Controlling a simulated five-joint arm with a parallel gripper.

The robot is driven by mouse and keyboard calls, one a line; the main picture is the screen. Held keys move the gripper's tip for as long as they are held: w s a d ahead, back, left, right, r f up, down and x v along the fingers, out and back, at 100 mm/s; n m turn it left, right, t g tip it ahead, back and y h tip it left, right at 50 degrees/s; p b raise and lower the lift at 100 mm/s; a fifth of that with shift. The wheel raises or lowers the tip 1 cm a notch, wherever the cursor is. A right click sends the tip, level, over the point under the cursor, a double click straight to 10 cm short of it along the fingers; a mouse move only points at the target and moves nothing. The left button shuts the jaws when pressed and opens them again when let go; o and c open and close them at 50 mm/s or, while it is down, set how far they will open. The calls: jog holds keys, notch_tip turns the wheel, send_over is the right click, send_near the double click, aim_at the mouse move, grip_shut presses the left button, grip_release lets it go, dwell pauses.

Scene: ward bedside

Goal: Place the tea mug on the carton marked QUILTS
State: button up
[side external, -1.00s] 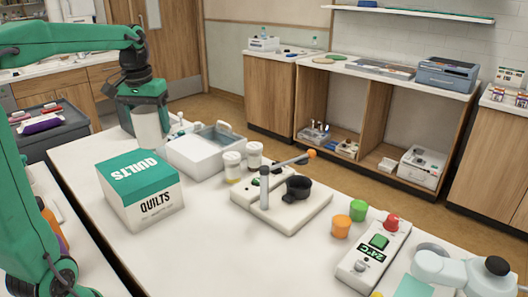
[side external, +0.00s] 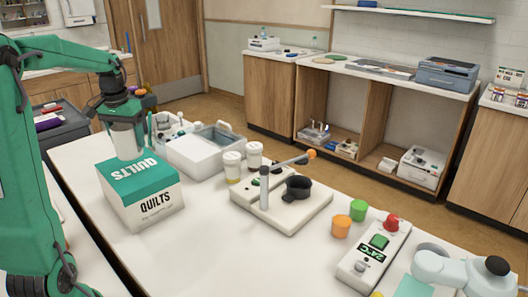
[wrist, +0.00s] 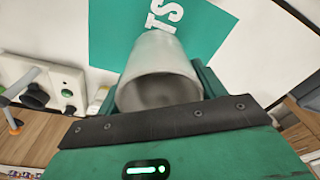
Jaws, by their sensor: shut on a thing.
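The tea mug (side external: 127,141) is a plain pale grey-white cup, upright in the side view. My gripper (side external: 124,116) is shut on it, and the wrist view also shows the mug (wrist: 160,75) between the jaws. The carton marked QUILTS (side external: 150,200) is white with a green top and stands on the white table. The mug is over the rear left part of the carton's top. I cannot tell whether its base touches the carton. In the wrist view the green carton top (wrist: 206,27) shows behind the mug, with part of its lettering hidden.
A white box with a grey tray (side external: 205,148) stands behind the carton. Two lidded white jars (side external: 232,166) and a device with a lever (side external: 285,208) stand to the right. Orange and green cups and a temperature unit (side external: 368,256) are farther right. The table front is clear.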

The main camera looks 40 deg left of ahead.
aim_at(130, 149)
jog(key=shift+f, duration=1.95)
jog(key=shift+f, duration=0.15)
jog(key=o, duration=1.1)
jog(key=shift+o, duration=0.2)
notch_tip(130, 149, up, 12)
jog(key=shift+s+d, duration=0.4)
jog(key=shift+d, duration=0.05)
